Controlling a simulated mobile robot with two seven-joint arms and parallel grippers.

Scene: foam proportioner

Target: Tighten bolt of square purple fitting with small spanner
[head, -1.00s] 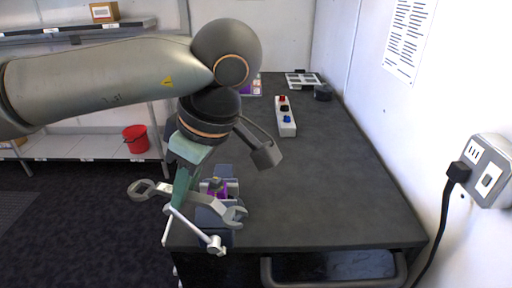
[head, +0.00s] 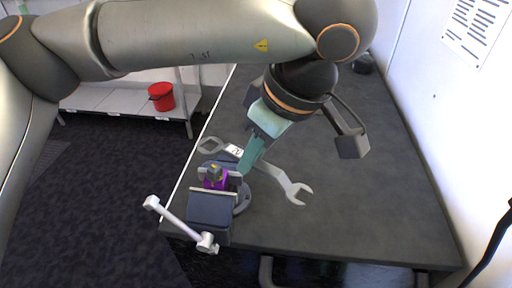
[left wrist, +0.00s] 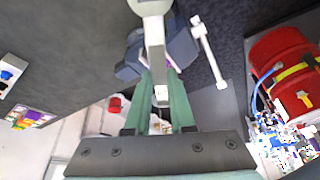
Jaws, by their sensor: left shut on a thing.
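A grey double-ended spanner (head: 275,173) is in my left gripper (head: 251,157), whose green fingers are shut on its middle. One open jaw points to the lower right; the other end lies to the upper left. The purple fitting (head: 213,183), with a bolt on top, sits in a dark vise (head: 211,208) at the bench corner. The spanner is behind and right of the fitting, seemingly apart from it. In the left wrist view the spanner (left wrist: 155,50) runs between the fingers (left wrist: 157,103) and hides most of the fitting. My right gripper is out of view.
The vise's white handle (head: 178,224) sticks out at the front left. The dark bench top (head: 370,190) is clear to the right. A red bucket (head: 161,96) stands on a low shelf behind. A white wall bounds the right.

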